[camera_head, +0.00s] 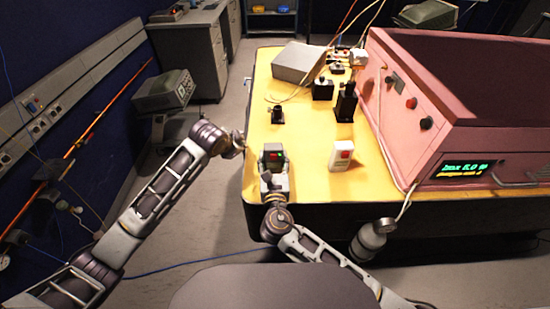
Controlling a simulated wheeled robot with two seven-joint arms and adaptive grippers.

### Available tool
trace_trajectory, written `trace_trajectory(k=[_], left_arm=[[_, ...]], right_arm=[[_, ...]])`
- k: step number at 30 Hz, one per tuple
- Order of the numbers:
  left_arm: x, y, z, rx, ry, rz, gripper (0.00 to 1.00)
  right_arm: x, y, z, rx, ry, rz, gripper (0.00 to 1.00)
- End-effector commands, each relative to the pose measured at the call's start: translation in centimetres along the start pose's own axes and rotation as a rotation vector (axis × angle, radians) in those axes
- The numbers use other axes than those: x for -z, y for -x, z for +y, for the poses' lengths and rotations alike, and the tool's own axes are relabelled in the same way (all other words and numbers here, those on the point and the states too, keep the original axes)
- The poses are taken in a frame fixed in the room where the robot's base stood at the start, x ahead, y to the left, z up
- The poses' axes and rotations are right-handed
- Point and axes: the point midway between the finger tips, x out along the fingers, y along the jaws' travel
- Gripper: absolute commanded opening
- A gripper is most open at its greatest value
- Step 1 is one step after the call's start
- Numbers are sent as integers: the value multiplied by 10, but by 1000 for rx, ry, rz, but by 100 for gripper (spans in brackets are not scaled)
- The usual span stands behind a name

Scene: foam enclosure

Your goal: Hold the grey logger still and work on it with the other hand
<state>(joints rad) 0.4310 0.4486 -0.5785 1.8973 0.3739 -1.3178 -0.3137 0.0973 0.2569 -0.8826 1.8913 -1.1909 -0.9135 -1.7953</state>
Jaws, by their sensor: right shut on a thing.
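The grey logger (273,151) stands near the left front of the yellow tabletop. Its dark face shows a small red and green light. My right gripper (272,179) is at the logger's near side and shut on it. My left gripper (239,146) is just off the table's left edge, to the left of the logger and apart from it. It is small and dark here, so its fingers cannot be made out. The logger's lower near side is hidden by my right gripper.
A white box with a red button (341,156) stands right of the logger. Small black fixtures (346,104) and cables are farther back, with a grey box (299,62). A large pink console (440,110) fills the table's right side. Yellow surface between them is bare.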

Motion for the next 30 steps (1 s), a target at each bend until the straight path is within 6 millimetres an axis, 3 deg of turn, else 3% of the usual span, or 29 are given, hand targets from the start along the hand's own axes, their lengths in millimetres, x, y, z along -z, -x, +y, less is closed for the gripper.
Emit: trace_trajectory(k=[9,21,30], left_arm=[[53,83,24,-48,-126,50,0],[84,183,81,-156,-278,94,0],[85,216,103,-198,-338,101,0]], right_arm=[[1,0,0,0,0,1,24],[1,0,0,0,0,1,24],[1,0,0,-1,0,1,24]])
